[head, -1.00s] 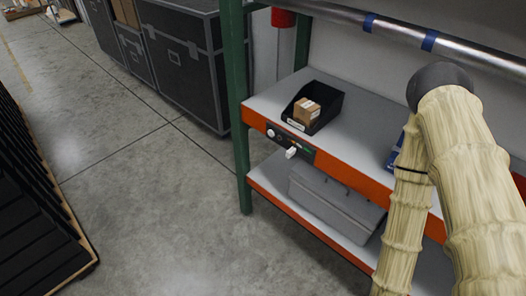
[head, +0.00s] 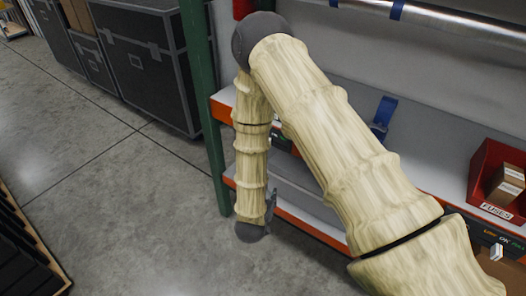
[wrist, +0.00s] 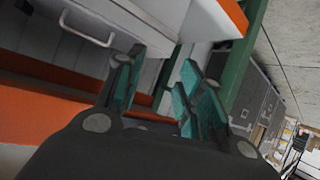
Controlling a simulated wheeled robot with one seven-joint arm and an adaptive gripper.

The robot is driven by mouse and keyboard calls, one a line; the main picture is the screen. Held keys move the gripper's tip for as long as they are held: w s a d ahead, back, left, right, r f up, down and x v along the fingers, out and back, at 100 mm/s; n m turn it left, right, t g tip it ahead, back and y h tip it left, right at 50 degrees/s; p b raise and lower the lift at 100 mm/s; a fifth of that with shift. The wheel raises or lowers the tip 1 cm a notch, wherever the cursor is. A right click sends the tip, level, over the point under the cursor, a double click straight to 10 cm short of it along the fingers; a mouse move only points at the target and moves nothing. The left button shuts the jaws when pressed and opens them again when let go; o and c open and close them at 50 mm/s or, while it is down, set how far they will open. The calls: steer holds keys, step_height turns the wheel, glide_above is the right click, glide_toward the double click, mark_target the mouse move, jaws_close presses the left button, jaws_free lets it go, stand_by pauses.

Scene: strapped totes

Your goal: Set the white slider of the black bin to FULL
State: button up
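The black bin and its white slider are hidden behind my arm in the head view. Only a dark piece of the bin's front panel (head: 284,140) shows beside the arm, on the orange shelf edge. I cannot make out the slider in the wrist view. My gripper (wrist: 158,78) has its teal-padded fingers apart in the wrist view, with nothing seen between them. It is low at the shelf front, close to the orange edges (wrist: 50,100); its distance from the slider cannot be told.
A red bin (head: 481,172) labelled FUSES stands at the right, with its own white slider (head: 497,252) on a LOW/OK/FULL panel. A blue strap (head: 383,115) lies between. A green post (head: 205,110) stands left of my arm.

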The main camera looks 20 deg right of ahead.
steer(key=w+a+r+m+h+b, duration=0.35)
steer(key=w+r+m+h, duration=0.35)
steer(key=r, duration=0.5)
steer(key=shift+n+t+h, duration=0.4)
steer(key=shift+n+h, duration=0.1)
steer(key=shift+n, duration=0.2)
steer(key=p+x, duration=0.1)
steer(key=x, duration=0.5)
steer(key=w+p+x, duration=0.1)
steer(key=x, duration=0.3)
steer(key=shift+a+p, duration=0.3)
steer(key=shift+p, duration=0.05)
steer(key=shift+c, duration=0.5)
jaws_close()
